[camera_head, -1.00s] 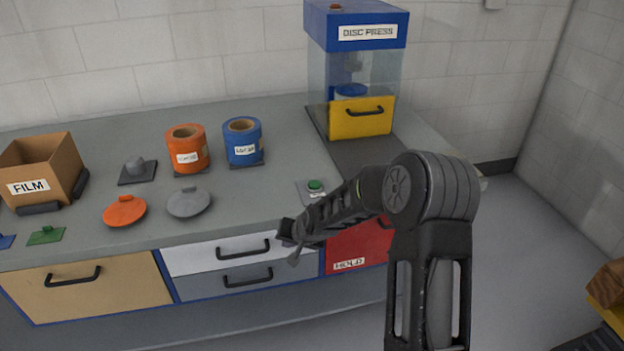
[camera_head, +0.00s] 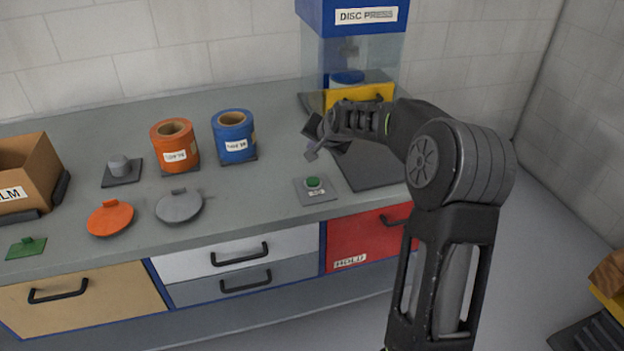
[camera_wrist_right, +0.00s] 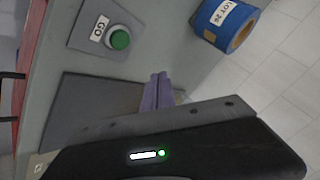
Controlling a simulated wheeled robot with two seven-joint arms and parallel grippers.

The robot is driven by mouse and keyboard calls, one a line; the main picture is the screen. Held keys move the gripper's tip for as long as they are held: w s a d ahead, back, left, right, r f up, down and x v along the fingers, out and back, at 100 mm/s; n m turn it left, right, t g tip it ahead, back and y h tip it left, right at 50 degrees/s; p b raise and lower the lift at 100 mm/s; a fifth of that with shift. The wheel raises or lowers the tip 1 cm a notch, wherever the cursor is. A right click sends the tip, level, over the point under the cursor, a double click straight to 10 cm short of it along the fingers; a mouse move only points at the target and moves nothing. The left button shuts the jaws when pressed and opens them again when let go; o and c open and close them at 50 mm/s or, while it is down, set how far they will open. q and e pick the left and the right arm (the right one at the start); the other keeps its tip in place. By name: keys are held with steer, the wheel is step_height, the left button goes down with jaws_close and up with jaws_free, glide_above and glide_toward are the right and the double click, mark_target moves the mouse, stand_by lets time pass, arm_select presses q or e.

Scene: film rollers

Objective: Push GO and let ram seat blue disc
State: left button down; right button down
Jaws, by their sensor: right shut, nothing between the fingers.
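The green GO button (camera_head: 314,183) sits on a small grey plate on the counter. It also shows in the right wrist view (camera_wrist_right: 120,40) beside its GO label. My right gripper (camera_head: 314,150) is shut and empty above the counter, behind the button and apart from it. Its closed fingers (camera_wrist_right: 158,92) show in the wrist view. The disc press (camera_head: 352,45) has a blue top and clear walls. A blue round piece (camera_head: 347,77), seemingly the blue disc, shows inside; its lower part is hidden. The yellow panel (camera_head: 362,92) is partly covered by my gripper. My left gripper is out of view.
An orange roll (camera_head: 175,146) and a blue roll (camera_head: 235,137) stand left on the counter. Orange (camera_head: 110,218) and grey (camera_head: 179,207) lids lie in front. A film box (camera_head: 30,170) stands at far left. Drawers line the counter front.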

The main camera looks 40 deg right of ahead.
steer(key=shift+f, duration=0.15)
steer(key=b, duration=0.6)
glide_above(314, 182)
step_height(314, 182, down, 8)
steer(key=shift+s+r, duration=0.1)
steer(key=shift+r, duration=0.1)
steer(key=shift+f+b, duration=0.3)
steer(key=shift+f, duration=0.2)
stand_by(1.1)
steer(key=shift+f+b, duration=0.4)
